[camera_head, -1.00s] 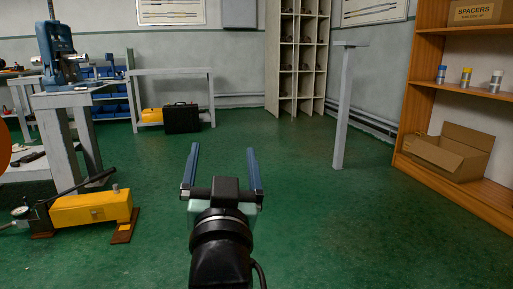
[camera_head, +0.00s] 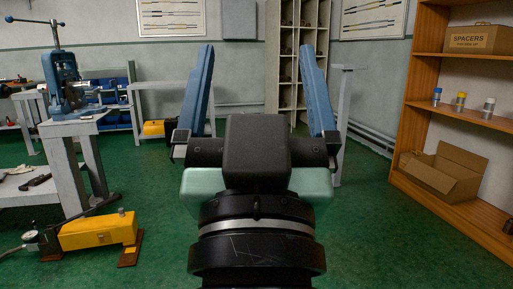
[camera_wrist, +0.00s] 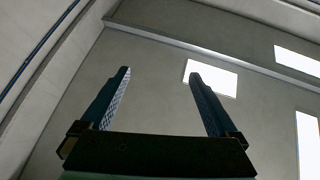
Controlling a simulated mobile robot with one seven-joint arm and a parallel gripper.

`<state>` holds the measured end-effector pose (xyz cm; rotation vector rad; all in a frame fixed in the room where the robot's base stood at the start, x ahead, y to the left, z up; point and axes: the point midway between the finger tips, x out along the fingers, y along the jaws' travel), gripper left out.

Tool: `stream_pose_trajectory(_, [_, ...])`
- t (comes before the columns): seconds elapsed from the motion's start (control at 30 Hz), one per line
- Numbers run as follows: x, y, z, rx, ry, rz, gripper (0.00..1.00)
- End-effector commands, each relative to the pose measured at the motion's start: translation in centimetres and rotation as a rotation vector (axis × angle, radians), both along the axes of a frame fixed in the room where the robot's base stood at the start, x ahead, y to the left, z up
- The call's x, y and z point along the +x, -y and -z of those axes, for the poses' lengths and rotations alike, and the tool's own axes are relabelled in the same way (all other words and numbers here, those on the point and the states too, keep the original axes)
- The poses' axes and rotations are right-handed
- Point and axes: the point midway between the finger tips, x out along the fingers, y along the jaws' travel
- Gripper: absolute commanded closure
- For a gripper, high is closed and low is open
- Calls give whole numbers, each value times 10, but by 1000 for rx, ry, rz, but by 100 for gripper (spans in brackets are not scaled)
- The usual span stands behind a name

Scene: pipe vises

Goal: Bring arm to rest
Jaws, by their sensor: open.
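My gripper (camera_head: 259,62) is large in the middle of the head view, raised and close to the camera. Its two blue fingers stand upright and wide apart, with nothing between them. In the wrist view my gripper (camera_wrist: 158,88) is also open and empty. The fingers there point toward the grey ceiling (camera_wrist: 150,65) with its bright light panels (camera_wrist: 211,77). The gripper touches nothing that I can see.
A blue pipe vise (camera_head: 66,82) stands on a bench (camera_head: 75,126) at left. A yellow hydraulic pump (camera_head: 97,231) lies on the floor below it. A wooden shelf (camera_head: 424,75) with an open carton (camera_head: 440,176) is at right. Green floor (camera_head: 385,240) is clear between.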

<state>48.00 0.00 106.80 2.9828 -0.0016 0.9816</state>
Motion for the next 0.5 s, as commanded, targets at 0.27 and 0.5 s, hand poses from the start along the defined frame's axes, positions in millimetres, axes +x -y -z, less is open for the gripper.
stream_pose_trajectory(0.27, [-41,0,-146,0,181,0,5])
stream_pose_trajectory(0.5, [-41,0,-219,-1,178,-1,5])
